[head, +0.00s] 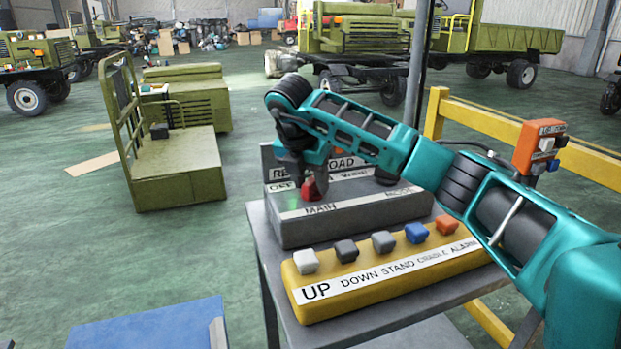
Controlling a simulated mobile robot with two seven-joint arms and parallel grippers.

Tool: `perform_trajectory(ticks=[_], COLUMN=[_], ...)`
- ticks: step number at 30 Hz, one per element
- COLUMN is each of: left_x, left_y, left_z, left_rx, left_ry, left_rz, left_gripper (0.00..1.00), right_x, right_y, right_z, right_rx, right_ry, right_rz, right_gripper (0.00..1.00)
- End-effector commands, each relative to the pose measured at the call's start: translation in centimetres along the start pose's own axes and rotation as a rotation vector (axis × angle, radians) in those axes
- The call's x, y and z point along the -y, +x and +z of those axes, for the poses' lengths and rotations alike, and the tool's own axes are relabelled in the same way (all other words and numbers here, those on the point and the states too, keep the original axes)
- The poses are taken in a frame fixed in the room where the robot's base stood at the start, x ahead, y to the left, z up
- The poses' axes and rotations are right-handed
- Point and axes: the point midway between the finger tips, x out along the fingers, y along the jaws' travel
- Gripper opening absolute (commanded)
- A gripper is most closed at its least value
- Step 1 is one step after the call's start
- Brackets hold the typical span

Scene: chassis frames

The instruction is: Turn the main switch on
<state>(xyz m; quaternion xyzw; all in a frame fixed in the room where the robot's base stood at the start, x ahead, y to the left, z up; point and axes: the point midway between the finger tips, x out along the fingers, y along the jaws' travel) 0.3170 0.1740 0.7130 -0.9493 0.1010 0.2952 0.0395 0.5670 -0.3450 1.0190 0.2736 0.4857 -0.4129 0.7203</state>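The main switch is a red knob (311,188) on the sloped face of a grey control box (345,221), above the label MAIN. An OFF label sits to its left. My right arm comes in from the right and reaches over the box. My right gripper (303,186) points down at the red knob, touching it or very close to it. The gripper's fingers are small and dark here, and partly merge with the knob, so I cannot tell whether they are open or shut. The arm hides part of the box's upper labels. My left gripper is not in view.
A yellow button panel (390,283) with several coloured buttons lies in front of the box on a grey table (262,225). A yellow rail (480,118) with an orange button box (538,140) stands at right. A dark post rises behind. Green carts and trucks stand beyond.

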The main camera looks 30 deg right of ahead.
Motion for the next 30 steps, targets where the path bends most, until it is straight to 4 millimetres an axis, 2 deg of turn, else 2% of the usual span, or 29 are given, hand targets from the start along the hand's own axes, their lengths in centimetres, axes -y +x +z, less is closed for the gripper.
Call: perform_trajectory(ticks=[8,14,21,25,30], left_x=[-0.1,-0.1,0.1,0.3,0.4], left_y=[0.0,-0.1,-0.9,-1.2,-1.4], left_z=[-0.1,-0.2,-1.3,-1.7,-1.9], left_rx=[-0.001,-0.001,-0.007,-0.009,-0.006], left_ry=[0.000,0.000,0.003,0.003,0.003], left_rz=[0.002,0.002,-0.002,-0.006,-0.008], left_gripper=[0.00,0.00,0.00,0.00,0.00], right_x=[-0.1,-0.2,-0.1,0.0,0.0], right_y=[-0.8,-4.3,-10.1,-11.8,-12.9], right_z=[0.2,0.2,0.4,0.2,0.1], right_rx=[0.004,0.004,0.006,0.004,0.003], right_ry=[0.002,0.001,0.001,0.001,0.001], right_rz=[0.007,0.010,0.006,0.005,0.003], right_gripper=[0.45,0.45,0.45,0.45,0.45])
